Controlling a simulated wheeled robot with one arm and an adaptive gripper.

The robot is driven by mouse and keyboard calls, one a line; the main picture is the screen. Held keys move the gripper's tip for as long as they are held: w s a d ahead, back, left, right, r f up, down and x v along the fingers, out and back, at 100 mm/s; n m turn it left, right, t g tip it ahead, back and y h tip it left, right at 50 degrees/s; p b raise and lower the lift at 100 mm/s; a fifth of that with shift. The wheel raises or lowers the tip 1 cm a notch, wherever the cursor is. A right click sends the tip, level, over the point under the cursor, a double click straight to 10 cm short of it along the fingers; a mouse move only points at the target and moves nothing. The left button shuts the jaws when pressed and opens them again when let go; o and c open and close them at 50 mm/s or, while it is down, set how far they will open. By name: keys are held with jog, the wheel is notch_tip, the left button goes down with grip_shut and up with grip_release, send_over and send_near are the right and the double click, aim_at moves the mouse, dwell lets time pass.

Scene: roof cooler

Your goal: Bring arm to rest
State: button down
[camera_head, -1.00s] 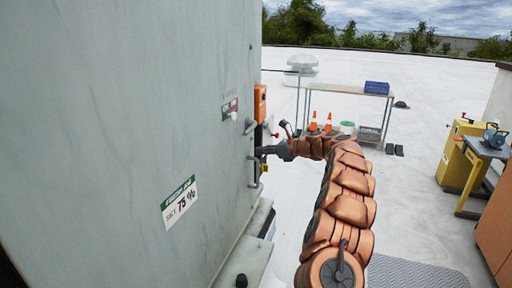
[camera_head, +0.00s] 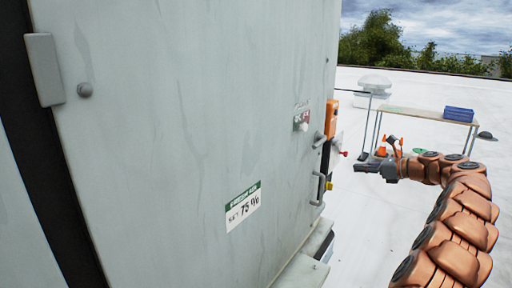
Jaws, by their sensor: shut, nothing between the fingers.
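My gripper (camera_head: 366,168) is at the end of my copper-coloured segmented arm, right of the cabinet. It points left and is small in the picture. It is shut with nothing in it, and a gap of white roof shows between it and the cabinet's edge. The tall grey-green cabinet (camera_head: 190,120) fills the left and middle. On its right edge are grey handles (camera_head: 319,190), an orange box (camera_head: 331,118) and a red knob (camera_head: 344,153). My gripper touches none of these.
Open white roof lies between cabinet and table.

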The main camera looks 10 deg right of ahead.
jog(key=s+a+n+g, duration=0.2)
jog(key=s+a+n, duration=0.1)
jog(key=a, duration=0.6)
jog(key=s+a+r+n+g, duration=0.1)
jog(key=s+a+n, duration=0.3)
jog(key=a, duration=0.6)
jog(key=s+a+r+n+g+y, duration=0.1)
jog(key=s+a+n+g, duration=0.3)
jog(key=a, duration=0.5)
jog(key=shift+s+a, duration=0.15)
jog(key=shift+s, duration=0.15)
jog(key=s+a+f+n+g+h, duration=0.2)
jog(key=s+a+n, duration=0.1)
jog(key=s, duration=0.5)
jog(key=s+a+f+n+g+h, duration=0.1)
jog(key=s+a+f+n, duration=0.25)
jog(key=s, duration=0.45)
jog(key=s+a+f+n+g+h, duration=0.2)
jog(key=s+n, duration=0.2)
jog(key=s, duration=0.4)
jog(key=s+d+f+n+h, duration=0.2)
jog(key=s+d+f+n, duration=0.1)
jog(key=s, duration=0.6)
jog(key=s+d+f+n+g+h, duration=0.1)
jog(key=s+d+f+n+h, duration=0.2)
jog(key=s, duration=0.5)
jog(key=shift+s+d+f, duration=0.2)
jog(key=shift+s+d, duration=0.15)
jog(key=shift+d, duration=0.25)
jog(key=shift+n, duration=0.25)
